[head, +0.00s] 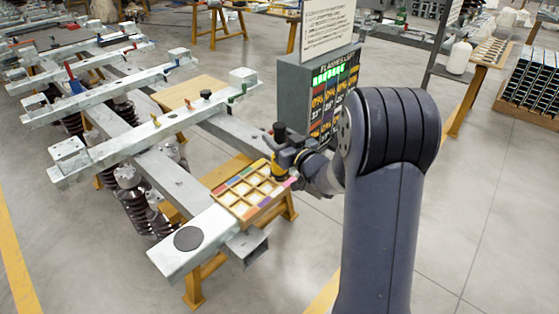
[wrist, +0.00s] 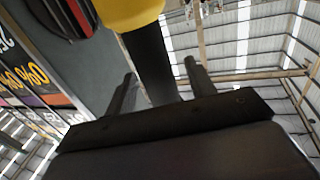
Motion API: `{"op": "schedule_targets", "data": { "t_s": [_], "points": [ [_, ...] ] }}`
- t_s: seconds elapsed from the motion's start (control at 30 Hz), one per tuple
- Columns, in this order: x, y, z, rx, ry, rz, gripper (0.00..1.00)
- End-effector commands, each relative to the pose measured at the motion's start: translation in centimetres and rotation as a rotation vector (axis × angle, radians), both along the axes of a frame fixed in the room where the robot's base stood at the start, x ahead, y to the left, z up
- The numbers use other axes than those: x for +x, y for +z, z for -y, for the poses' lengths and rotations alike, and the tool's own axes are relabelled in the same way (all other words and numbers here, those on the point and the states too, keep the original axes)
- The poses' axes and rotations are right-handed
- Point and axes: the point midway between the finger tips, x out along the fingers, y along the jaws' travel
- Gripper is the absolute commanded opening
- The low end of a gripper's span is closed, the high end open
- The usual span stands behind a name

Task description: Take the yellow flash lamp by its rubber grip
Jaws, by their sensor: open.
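The flash lamp has a yellow part (wrist: 130,12) at the top of the wrist view and a black grip (wrist: 150,62) running from it towards my gripper (wrist: 159,69). My gripper is open, with one finger on each side of the black grip. Gaps show beside the grip; contact cannot be told. In the head view the lamp's yellow part (head: 278,166) shows at my gripper (head: 286,154), above the far right side of a compartmented wooden tray (head: 237,216). The arm's end partly hides the lamp.
A grey cabinet (head: 290,92) with a coloured display panel stands close behind my gripper. Grey metal beams (head: 130,143) with clamps and dark ribbed insulators lie to the left. The tray sits on a wooden trestle (head: 205,275). Bare floor (head: 470,200) lies to the right.

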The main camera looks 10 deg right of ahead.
Motion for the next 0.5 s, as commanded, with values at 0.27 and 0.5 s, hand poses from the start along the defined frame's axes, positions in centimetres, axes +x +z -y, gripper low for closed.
{"op": "schedule_targets", "data": {
  "t_s": [0.27,0.5],
  "points": [
    [-0.04,0.02,0.01,0.0,0.0,0.001,0.4],
    [-0.05,0.03,0.02,0.0,0.0,0.001,0.2]
  ]
}}
